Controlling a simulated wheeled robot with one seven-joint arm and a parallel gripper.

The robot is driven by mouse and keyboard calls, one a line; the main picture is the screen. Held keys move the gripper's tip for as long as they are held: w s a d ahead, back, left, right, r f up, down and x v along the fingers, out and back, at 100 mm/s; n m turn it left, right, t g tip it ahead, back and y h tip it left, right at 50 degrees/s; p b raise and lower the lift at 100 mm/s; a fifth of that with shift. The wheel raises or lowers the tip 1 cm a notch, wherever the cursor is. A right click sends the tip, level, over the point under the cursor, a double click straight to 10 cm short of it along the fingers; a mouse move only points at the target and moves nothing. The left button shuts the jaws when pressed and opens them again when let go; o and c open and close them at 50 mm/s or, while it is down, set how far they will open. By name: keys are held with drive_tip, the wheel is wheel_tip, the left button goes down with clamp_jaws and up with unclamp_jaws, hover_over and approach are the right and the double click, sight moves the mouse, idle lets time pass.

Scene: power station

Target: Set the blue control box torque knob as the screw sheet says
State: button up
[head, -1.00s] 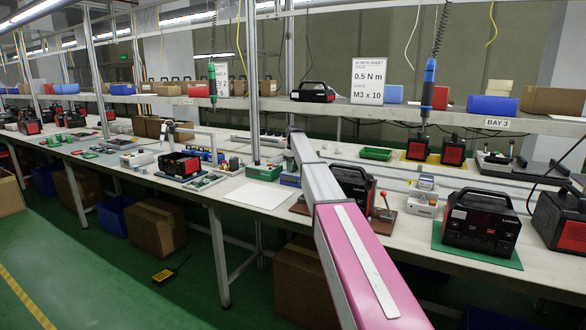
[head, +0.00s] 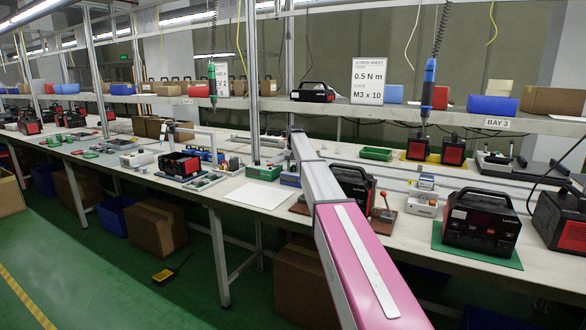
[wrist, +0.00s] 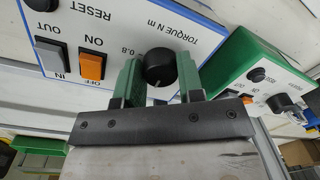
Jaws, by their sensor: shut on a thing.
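In the wrist view the blue control box (wrist: 205,38) shows its white panel upside down. Its black torque knob (wrist: 160,70) sits between the two green fingers of my gripper (wrist: 160,74), which is shut on it. The label reads TORQUE N m, and 0.8 shows beside the knob; the rest of the scale is hidden. A faint pale mark shows on the knob, but its setting cannot be read. In the head view the blue box (head: 290,180) is partly behind my arm. The screw sheet (head: 367,82) on the shelf reads 0.5 N m, M3 x 10.
An orange ON/OFF switch (wrist: 92,66), a grey IN/OUT switch (wrist: 51,56) and a RESET button are on the same panel. A green control box (wrist: 245,75) stands close beside it. Another sheet (head: 220,80) hangs partly hidden behind a green screwdriver (head: 212,82).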

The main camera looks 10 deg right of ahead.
sight(294, 167)
idle(0.3)
drive_tip(key=o, duration=0.9)
drive_tip(key=r, duration=1)
drive_tip(key=shift+d+r, duration=0.25)
drive_tip(key=shift+r, duration=0.15)
